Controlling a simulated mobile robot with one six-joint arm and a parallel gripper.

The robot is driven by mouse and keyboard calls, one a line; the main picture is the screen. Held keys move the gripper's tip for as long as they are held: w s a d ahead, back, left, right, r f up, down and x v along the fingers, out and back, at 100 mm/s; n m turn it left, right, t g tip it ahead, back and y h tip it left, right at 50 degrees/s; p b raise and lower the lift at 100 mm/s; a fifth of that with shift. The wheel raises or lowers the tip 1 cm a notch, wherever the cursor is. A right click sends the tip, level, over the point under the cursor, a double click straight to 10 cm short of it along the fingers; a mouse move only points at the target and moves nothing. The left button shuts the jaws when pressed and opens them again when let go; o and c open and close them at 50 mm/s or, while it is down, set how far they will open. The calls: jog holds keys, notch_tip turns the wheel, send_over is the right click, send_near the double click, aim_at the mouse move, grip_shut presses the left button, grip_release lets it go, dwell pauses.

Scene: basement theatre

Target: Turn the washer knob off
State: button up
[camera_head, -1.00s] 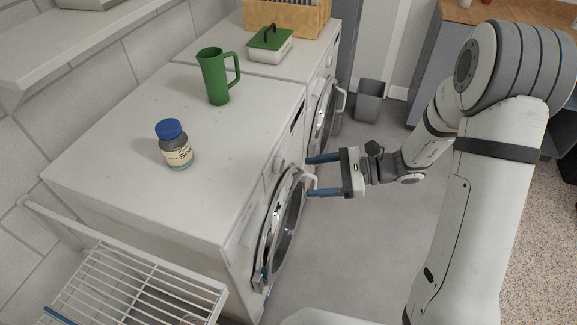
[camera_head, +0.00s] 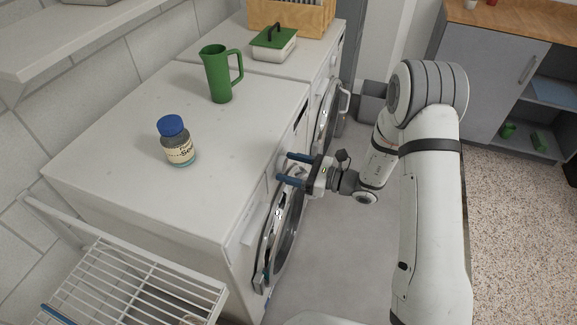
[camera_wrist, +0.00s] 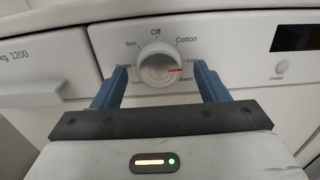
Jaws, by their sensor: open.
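The white washer (camera_head: 110,175) stands at the left in the head view, with its round door (camera_head: 278,240) below the front panel. Its knob (camera_wrist: 157,68) is round and silvery white in the wrist view. The knob's red mark points right, towards a label that seems to read "Eco", while "Off" is printed at the top. My gripper (camera_head: 285,167) is open at the washer's front panel. In the wrist view its blue fingers (camera_wrist: 162,80) stand left and right of the knob, with visible gaps. Contact with the knob cannot be made out.
A blue-capped jar (camera_head: 176,142) and a green jug (camera_head: 220,75) stand on the washer. A second machine beyond it carries a green-lidded box (camera_head: 274,43) and a wooden crate (camera_head: 290,18). A wire rack (camera_head: 130,285) is in front. The grey floor (camera_head: 335,245) is clear.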

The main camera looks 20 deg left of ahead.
jog(key=shift+a, duration=0.2)
jog(key=shift+c, duration=0.2)
jog(key=c, duration=0.9)
jog(key=shift+a, duration=0.15)
jog(key=shift+f, duration=0.1)
jog(key=shift+b, duration=0.5)
